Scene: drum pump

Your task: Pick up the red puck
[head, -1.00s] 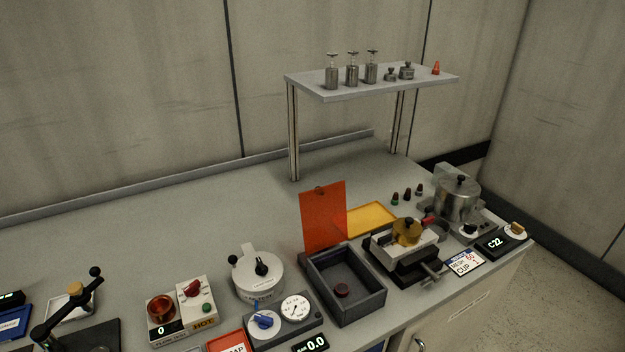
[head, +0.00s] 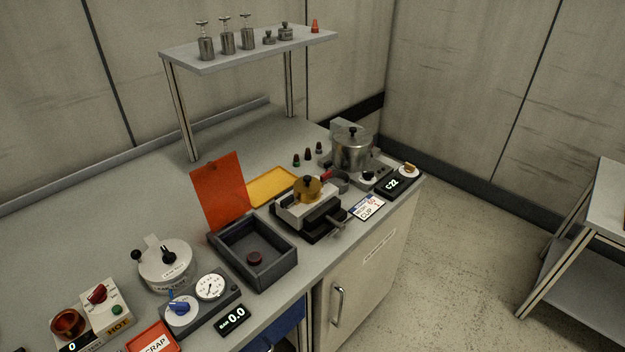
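A small dark red puck (head: 254,258) lies on the floor of an open dark grey box (head: 268,282), near the middle of the workbench. The box's orange-red lid panel (head: 220,190) stands upright at its back left. The puck sits apart from the box's walls as far as I can see. Neither of my grippers shows in the head view.
A vice-like device with a brass top (head: 308,190) stands right of the box, and a yellow tray (head: 272,187) behind it. A dial unit (head: 208,302) and a white round device (head: 165,264) stand left. A shelf (head: 250,46) overhangs the back. Open floor lies right.

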